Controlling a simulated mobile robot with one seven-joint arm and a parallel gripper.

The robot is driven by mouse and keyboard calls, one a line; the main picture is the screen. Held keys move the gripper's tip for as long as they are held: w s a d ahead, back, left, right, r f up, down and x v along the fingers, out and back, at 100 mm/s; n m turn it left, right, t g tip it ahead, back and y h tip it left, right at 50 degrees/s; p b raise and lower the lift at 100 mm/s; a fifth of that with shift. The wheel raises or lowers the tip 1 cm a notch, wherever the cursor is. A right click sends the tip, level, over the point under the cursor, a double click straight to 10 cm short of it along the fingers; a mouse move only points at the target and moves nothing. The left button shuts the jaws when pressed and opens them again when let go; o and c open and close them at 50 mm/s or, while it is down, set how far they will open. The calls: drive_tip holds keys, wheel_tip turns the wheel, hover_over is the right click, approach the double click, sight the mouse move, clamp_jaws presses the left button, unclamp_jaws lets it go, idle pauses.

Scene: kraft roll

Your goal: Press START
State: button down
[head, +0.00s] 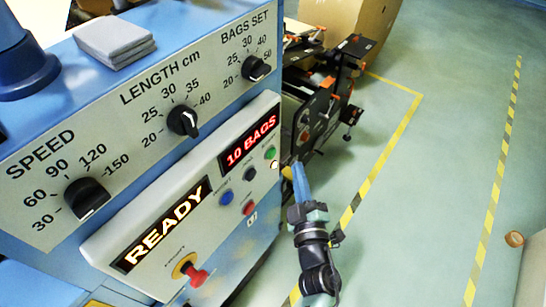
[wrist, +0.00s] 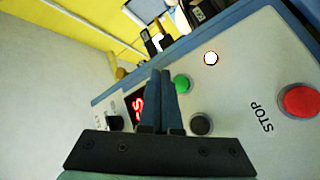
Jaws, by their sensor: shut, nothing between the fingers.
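The control panel (head: 200,215) has a green button (head: 270,153) at its upper right, just below the red "10 BAGS" display (head: 250,140). The green button also shows in the wrist view (wrist: 182,84), partly beside my fingers. No START label is readable in either view. My gripper (head: 297,165) is shut and empty, with its fingertips just right of the panel edge in the head view. In the wrist view my fingertips (wrist: 159,73) overlap the panel left of the green button; I cannot tell whether they touch it. A "READY" display (head: 162,227) is lit.
A red STOP button (wrist: 299,101), a black button (wrist: 200,124) and a glowing white lamp (wrist: 211,58) are near the green button. A blue button (head: 226,197) and a red-and-yellow emergency knob (head: 190,270) sit lower left. Dark machinery (head: 320,100) stands behind; open floor lies right.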

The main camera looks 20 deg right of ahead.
sight(271, 154)
drive_tip(key=shift+w+a+b, duration=0.3)
drive_tip(key=shift+w+a, duration=0.3)
drive_tip(key=shift+w, duration=0.2)
drive_tip(key=shift+w+a+b, duration=0.3)
drive_tip(key=shift+w+a, duration=0.25)
drive_tip(key=shift+w, duration=0.2)
idle(0.9)
drive_tip(key=shift+w+a, duration=0.3)
drive_tip(key=shift+w, duration=0.05)
